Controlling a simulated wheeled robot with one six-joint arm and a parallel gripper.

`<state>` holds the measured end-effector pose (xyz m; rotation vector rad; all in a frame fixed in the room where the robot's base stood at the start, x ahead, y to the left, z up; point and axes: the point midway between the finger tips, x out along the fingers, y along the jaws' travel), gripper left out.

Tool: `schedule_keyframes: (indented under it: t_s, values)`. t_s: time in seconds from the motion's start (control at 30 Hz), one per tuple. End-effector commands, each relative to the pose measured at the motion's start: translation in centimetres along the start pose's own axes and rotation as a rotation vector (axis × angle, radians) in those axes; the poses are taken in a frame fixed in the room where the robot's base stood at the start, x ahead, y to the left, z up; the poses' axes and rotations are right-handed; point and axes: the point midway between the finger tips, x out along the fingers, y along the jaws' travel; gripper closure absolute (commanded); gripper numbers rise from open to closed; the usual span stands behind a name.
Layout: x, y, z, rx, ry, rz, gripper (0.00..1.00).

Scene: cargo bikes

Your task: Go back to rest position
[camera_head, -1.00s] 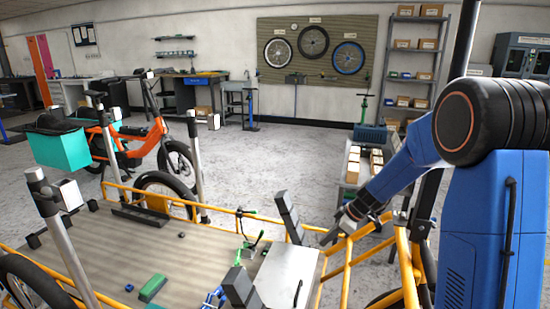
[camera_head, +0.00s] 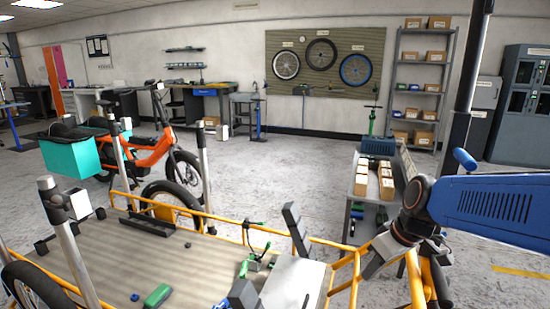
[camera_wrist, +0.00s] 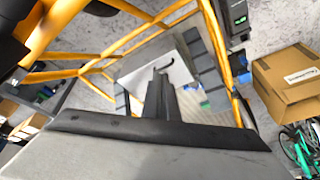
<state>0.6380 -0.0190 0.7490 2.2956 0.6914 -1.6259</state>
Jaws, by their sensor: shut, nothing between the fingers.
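My gripper (camera_head: 364,270) is at the lower right of the head view, beside the yellow frame (camera_head: 340,285) of the cargo bike. Its blue arm comes in from the right edge. In the wrist view my gripper (camera_wrist: 160,82) has its dark fingers together with nothing held. Beyond the fingers lies a pale grey panel (camera_wrist: 135,75), which also shows in the head view (camera_head: 290,282) at the bike's end. I cannot tell how far the fingertips are from the panel.
A trolley (camera_head: 352,195) with several cardboard boxes stands behind my arm. The bike's wooden deck (camera_head: 120,265) carries a green block (camera_head: 158,296). A dark post (camera_head: 462,130) stands at right. An orange bike (camera_head: 150,152) stands at left. The floor (camera_head: 280,165) between is open.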

Motion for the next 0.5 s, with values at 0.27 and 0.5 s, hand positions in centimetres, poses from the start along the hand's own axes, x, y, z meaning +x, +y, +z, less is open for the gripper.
schedule_keyframes:
  t_s: [0.27, 0.5]
  values:
    - [-3.5, -2.0, 6.0, 0.185, 0.011, 0.111, 1.00]
    - [-5.5, -3.0, 10.9, 0.353, 0.044, 0.206, 1.00]
